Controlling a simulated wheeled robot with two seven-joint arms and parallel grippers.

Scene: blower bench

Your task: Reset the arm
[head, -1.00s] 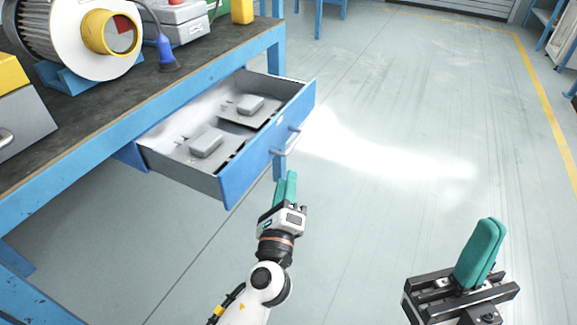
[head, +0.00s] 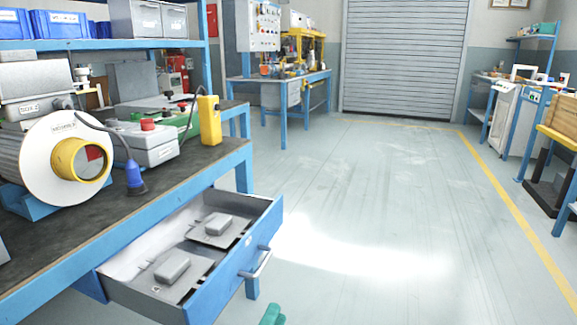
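Only the teal fingertips of my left gripper (head: 272,315) show, at the bottom edge of the head view, below and right of the open drawer (head: 228,290). The rest of that arm is out of frame, and I cannot tell from the tips whether the fingers are apart. The fingertips look clear of the drawer handle (head: 257,263). My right gripper and arm are not in the picture.
The drawer juts out from the blue workbench (head: 215,160) and holds two grey parts (head: 172,266). The blower (head: 60,160) and a yellow device (head: 210,120) stand on top. Open floor (head: 400,200) lies to the right, up to the shutter (head: 403,60).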

